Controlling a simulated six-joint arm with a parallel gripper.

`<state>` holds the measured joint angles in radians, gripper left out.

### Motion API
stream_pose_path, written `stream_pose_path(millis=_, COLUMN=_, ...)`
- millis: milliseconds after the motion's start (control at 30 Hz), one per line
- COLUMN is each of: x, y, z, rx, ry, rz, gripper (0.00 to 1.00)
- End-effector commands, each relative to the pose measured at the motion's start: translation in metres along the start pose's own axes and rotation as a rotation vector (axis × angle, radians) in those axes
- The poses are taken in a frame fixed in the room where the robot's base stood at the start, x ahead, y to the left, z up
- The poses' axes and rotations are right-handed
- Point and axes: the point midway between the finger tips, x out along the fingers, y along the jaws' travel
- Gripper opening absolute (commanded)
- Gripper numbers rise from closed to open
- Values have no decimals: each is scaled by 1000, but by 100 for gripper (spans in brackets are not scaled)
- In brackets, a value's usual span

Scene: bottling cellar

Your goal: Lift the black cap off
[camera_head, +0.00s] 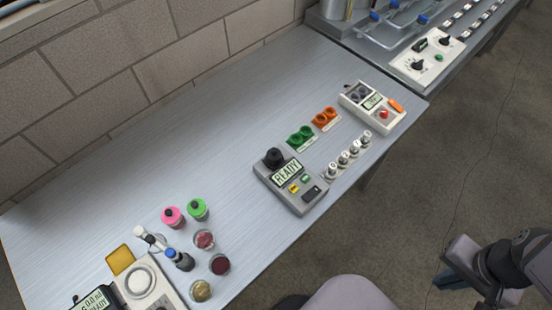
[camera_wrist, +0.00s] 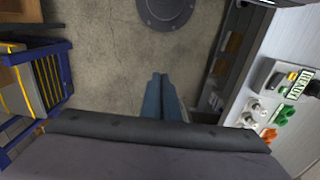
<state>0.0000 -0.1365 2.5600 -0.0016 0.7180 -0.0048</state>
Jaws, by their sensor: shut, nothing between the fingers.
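A black, rounded cap-like piece (camera_head: 274,157) sits on the far-left corner of a grey device (camera_head: 294,196) with a READY display, on the bench in the head view. Whether it is a loose cap or a fixed knob I cannot tell. The grey device also shows at the right edge of the wrist view (camera_wrist: 290,76). My gripper (camera_head: 450,281) is off the bench at the lower right, over the floor and well apart from the device. In the wrist view its two blue-grey fingers (camera_wrist: 160,98) are together and empty.
Green cups (camera_head: 301,136), orange cups (camera_head: 325,118), several silver-topped pieces (camera_head: 343,158) and a white meter (camera_head: 371,106) stand near the device. Pink (camera_head: 173,217) and green (camera_head: 198,209) bottles and small dishes are at lower left. The back-left bench is clear.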

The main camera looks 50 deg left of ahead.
Motion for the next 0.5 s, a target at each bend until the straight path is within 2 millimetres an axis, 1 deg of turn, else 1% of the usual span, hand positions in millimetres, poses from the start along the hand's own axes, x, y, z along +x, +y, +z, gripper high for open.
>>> stream_pose_path(millis=33, x=0, y=0, z=0, rx=0, ry=0, rz=0, gripper=14)
stream_pose_path(millis=200, x=0, y=0, z=0, rx=0, ry=0, rz=0, gripper=54)
stream_pose_path(millis=500, x=0, y=0, z=-1, rx=0, ry=0, rz=0, gripper=54)
